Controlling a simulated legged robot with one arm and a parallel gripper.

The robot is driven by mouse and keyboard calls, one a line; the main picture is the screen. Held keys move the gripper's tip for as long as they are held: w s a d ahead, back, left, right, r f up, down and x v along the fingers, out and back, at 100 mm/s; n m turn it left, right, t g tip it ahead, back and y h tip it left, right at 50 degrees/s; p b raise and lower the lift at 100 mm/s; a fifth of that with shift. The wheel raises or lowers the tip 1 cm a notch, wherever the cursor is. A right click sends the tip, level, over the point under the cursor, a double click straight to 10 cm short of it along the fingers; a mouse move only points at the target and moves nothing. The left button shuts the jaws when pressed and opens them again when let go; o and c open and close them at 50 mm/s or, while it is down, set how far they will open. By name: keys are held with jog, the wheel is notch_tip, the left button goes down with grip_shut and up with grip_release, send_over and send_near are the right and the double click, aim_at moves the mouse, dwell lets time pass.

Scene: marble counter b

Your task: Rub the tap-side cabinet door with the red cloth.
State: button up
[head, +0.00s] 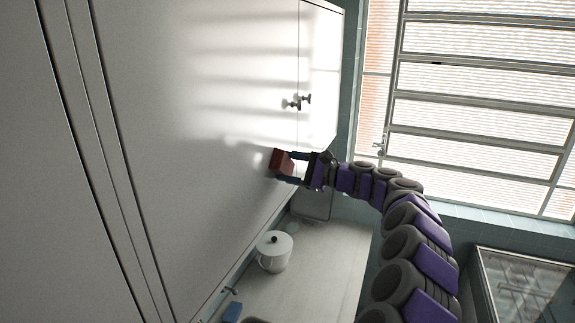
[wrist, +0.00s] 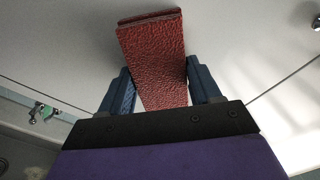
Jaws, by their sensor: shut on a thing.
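The red cloth (head: 281,161), a folded block, is held between the two blue fingers of my gripper (head: 291,168). In the wrist view the cloth (wrist: 155,60) stands out beyond the fingers of my gripper (wrist: 160,90), with the white cabinet surface behind it. The large white cabinet door (head: 200,130) fills the left and middle of the head view. The cloth is at this door's lower right part, below the knobs; whether it touches the door, I cannot tell. A narrower white door (head: 318,60) adjoins it on the right.
Two dark knobs (head: 297,102) stick out near the seam between the doors. Below are a pale counter (head: 325,260), a white lidded pot (head: 274,250) and a blue item (head: 232,312). A window with blinds (head: 480,100) is at right. Space around my gripper's right side is clear.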

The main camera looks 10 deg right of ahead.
aim_at(292, 163)
jog(key=shift+w+d+r, duration=0.1)
jog(key=shift+w+d, duration=0.15)
jog(key=shift+w, duration=0.15)
jog(key=shift+w+d+f, duration=0.2)
jog(key=shift+w+d, duration=0.45)
jog(key=shift+w, duration=0.35)
jog(key=shift+w+d+r, duration=0.15)
jog(key=shift+w+d, duration=0.2)
jog(key=shift+w, duration=0.1)
